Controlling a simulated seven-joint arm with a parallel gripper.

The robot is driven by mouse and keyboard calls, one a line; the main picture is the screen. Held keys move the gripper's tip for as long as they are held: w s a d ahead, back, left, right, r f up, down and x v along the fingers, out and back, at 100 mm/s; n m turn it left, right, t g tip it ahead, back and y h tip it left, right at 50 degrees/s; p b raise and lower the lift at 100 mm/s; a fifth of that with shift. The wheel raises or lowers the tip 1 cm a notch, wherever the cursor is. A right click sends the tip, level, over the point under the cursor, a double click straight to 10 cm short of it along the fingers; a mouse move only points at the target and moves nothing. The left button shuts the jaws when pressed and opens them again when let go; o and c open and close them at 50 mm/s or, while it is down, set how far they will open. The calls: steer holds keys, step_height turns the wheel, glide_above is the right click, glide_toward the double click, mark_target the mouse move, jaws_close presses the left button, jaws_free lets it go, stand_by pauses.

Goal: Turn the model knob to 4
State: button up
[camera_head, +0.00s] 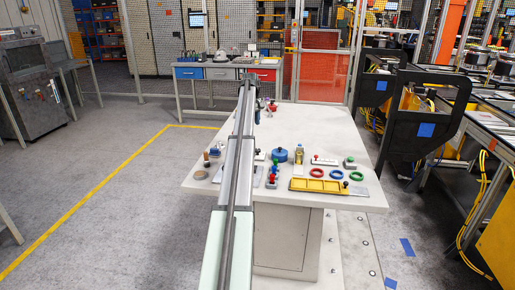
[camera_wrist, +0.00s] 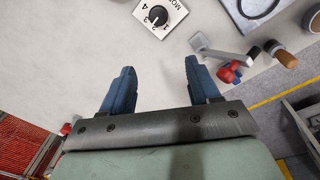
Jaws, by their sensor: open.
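The model knob (camera_wrist: 158,16) is a round black dial with a pale pointer mark, on a white plate (camera_wrist: 174,11) printed with numbers, the 4 at its left. The picture is too small to tell surely which number the pointer faces. My gripper (camera_wrist: 158,72) is open and empty, its two blue fingers apart, with bare table between them. The knob lies beyond the fingertips, near the top edge of the wrist view, and nothing touches it. In the head view my arm reaches over the table, and I cannot make out the knob there.
In the wrist view a grey lever piece with a red part (camera_wrist: 229,72) and a brown-topped cylinder (camera_wrist: 284,56) stand right of the knob. In the head view a yellow tray (camera_head: 319,186), a blue pot (camera_head: 280,155) and rings crowd the table's near right. The far table is mostly clear.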

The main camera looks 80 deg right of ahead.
mark_target(257, 149)
steer(key=shift+m+y, duration=0.5)
steer(key=shift+y, duration=0.1)
steer(key=s+f, duration=0.1)
steer(key=f, duration=0.3)
steer(key=s+f, duration=0.1)
steer(key=f, duration=0.3)
steer(key=s+a+f, duration=0.1)
steer(key=f, duration=0.3)
steer(key=shift+f, duration=0.3)
steer(key=shift+c, duration=0.2)
steer(key=c, duration=1)
